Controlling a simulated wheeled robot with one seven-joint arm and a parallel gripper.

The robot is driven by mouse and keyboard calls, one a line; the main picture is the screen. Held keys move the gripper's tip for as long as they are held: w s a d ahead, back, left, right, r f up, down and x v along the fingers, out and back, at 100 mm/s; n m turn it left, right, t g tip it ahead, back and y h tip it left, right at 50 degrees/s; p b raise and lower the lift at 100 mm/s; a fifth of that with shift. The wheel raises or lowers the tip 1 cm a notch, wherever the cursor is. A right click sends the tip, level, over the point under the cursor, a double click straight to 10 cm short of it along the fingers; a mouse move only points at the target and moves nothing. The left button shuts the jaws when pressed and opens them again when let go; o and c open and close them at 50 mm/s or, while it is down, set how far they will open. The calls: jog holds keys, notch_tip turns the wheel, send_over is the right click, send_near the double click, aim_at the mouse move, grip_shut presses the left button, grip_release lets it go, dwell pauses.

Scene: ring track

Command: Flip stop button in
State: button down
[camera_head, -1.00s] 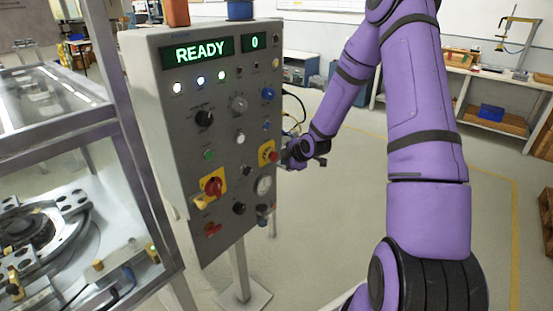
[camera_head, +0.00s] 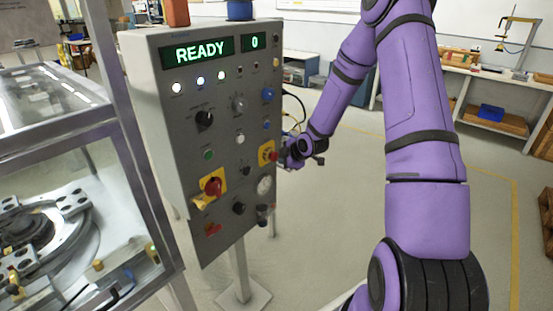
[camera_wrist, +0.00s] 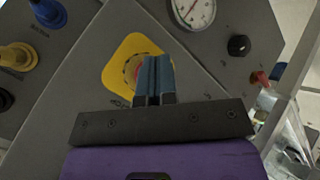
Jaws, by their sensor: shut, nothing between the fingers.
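The control panel (camera_head: 222,110) is a grey box on a post, with a green display reading "READY" and "0". The stop button is a red mushroom head on a yellow plate (camera_head: 265,150) at the panel's right edge. In the wrist view its yellow plate (camera_wrist: 116,68) shows, with a little of the red button (camera_wrist: 141,72) beside and behind my fingers. My gripper (camera_wrist: 155,62) is shut and empty, its blue-grey fingertips in front of the button. It also shows in the head view (camera_head: 280,155). Whether the fingertips touch the button cannot be told.
A red rotary switch on a yellow plate (camera_head: 211,187) sits lower left on the panel. A round gauge (camera_wrist: 194,10) and a black knob (camera_wrist: 238,45) lie near the gripper. A glass-sided machine (camera_head: 70,190) stands at left. The floor at right is open.

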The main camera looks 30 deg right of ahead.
jog(key=shift+w+a, duration=0.15)
jog(key=shift+w, duration=0.35)
dwell(1.0)
jog(key=shift+s, duration=0.1)
jog(key=shift+s+d, duration=0.25)
jog(key=shift+s, duration=0.55)
jog(key=s, duration=0.1)
jog(key=s+d, duration=0.1)
jog(key=s, duration=0.2)
jog(key=shift+s+d, duration=0.35)
jog(key=shift+d, duration=0.05)
dwell(0.4)
